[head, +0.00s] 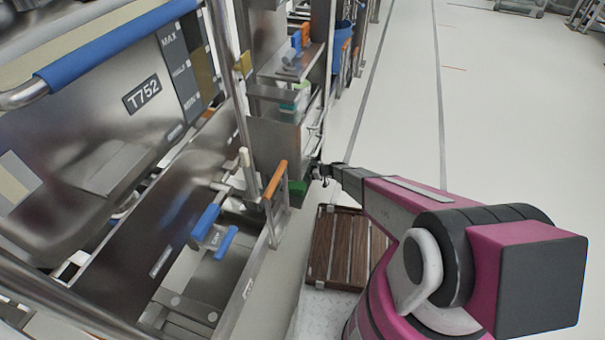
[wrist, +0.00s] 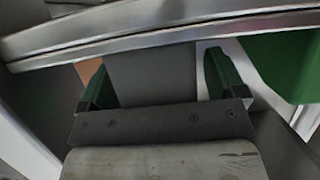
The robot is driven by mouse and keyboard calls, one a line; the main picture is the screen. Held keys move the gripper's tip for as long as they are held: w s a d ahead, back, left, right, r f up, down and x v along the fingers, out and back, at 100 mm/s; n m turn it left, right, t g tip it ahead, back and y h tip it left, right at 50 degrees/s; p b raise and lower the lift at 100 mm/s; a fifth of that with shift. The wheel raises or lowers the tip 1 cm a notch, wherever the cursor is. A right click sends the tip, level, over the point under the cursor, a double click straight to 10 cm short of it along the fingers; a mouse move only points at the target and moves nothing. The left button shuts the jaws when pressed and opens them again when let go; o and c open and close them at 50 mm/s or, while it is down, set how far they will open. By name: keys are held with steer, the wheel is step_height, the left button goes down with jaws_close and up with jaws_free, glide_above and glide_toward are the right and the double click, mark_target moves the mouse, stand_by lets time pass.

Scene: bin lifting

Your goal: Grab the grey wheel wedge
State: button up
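I cannot single out the grey wheel wedge with certainty. In the wrist view, a plain grey surface (wrist: 150,75) shows between and beyond my fingers; whether it is the wedge or part of the rack is unclear. My gripper (wrist: 160,82) has its two green-padded fingers spread wide apart, with no clear contact on either side. In the head view, my gripper (head: 317,172) is small and partly hidden at the side of the metal rack, close to a green piece (head: 297,187).
A metal bar (wrist: 150,35) crosses the wrist view just beyond the fingertips. A large green surface (wrist: 285,62) lies to the right. In the head view, an orange handle (head: 275,180) and a blue handle (head: 206,221) stand on the left; a slatted brown pallet (head: 335,248) lies below. The right floor is clear.

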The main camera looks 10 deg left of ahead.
steer(key=c, duration=1.2)
steer(key=shift+o, duration=0.2)
